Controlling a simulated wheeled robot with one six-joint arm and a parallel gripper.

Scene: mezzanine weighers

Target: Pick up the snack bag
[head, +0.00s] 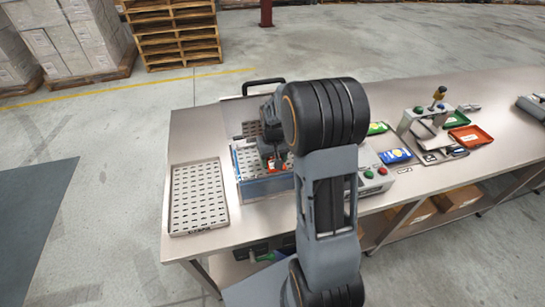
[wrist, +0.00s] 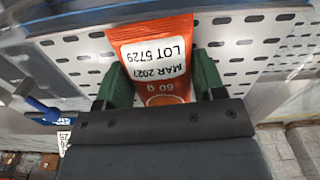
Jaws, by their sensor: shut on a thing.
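Behind the bag is a white perforated plate (wrist: 240,50). In the head view a small orange-red part of the bag (head: 275,165) shows at my gripper, over the perforated weigher pan with a blue front edge (head: 265,187). My arm hides much of this area. I cannot tell whether the bag touches the plate.
A perforated tray (head: 199,196) lies on the steel bench left of the weigher. Pallets (head: 172,33) stand far behind.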

